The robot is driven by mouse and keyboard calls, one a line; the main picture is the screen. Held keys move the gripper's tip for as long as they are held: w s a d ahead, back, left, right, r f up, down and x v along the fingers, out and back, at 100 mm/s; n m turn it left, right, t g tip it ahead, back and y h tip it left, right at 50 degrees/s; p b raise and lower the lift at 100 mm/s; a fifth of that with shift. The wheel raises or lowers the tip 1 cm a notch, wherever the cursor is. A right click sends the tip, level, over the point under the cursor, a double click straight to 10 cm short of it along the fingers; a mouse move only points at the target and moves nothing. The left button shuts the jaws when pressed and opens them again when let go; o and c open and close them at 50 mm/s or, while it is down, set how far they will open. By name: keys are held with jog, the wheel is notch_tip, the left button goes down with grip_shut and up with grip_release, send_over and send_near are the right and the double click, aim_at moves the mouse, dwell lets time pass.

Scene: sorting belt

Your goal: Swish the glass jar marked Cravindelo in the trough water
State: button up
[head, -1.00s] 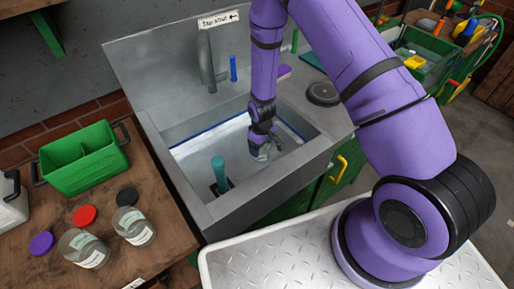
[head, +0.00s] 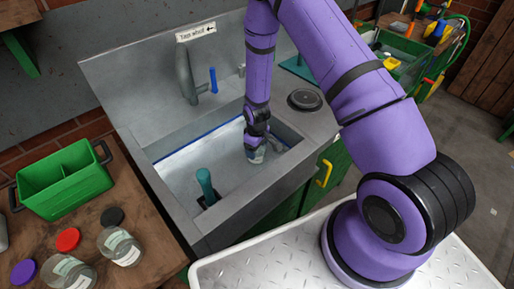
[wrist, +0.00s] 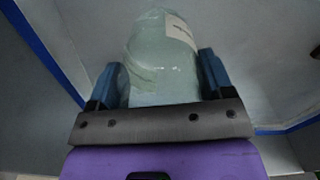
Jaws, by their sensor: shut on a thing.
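My gripper (head: 257,140) reaches down into the grey trough (head: 228,212) and is shut on a glass jar (head: 257,156). In the wrist view the pale greenish jar (wrist: 160,65) stands between the two blue fingers of my gripper (wrist: 160,85). A pale label shows on its upper right side, but its writing is too small to read. The trough has a blue line around its inner wall. I cannot tell how deep the jar sits in the water.
A teal-handled thing (head: 205,185) stands in the trough's near left part. A tap (head: 187,75) rises at the back. Two labelled jars, such as one jar (head: 119,246), stand with lids and a green caddy (head: 62,180) on the wooden bench. A black disc (head: 305,100) lies right of the basin.

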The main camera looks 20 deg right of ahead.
jog(key=shift+s+a, duration=0.4)
jog(key=shift+a, duration=0.8)
jog(key=shift+s+a, duration=0.4)
jog(key=shift+a, duration=0.85)
jog(key=shift+s+a, duration=0.4)
jog(key=shift+a, duration=0.8)
jog(key=shift+w+d, duration=0.4)
jog(key=shift+d, duration=0.85)
jog(key=shift+w+d, duration=0.45)
jog(key=shift+d, duration=0.85)
jog(key=shift+w+d, duration=0.4)
jog(key=shift+d, duration=0.85)
notch_tip(320, 180, up, 22)
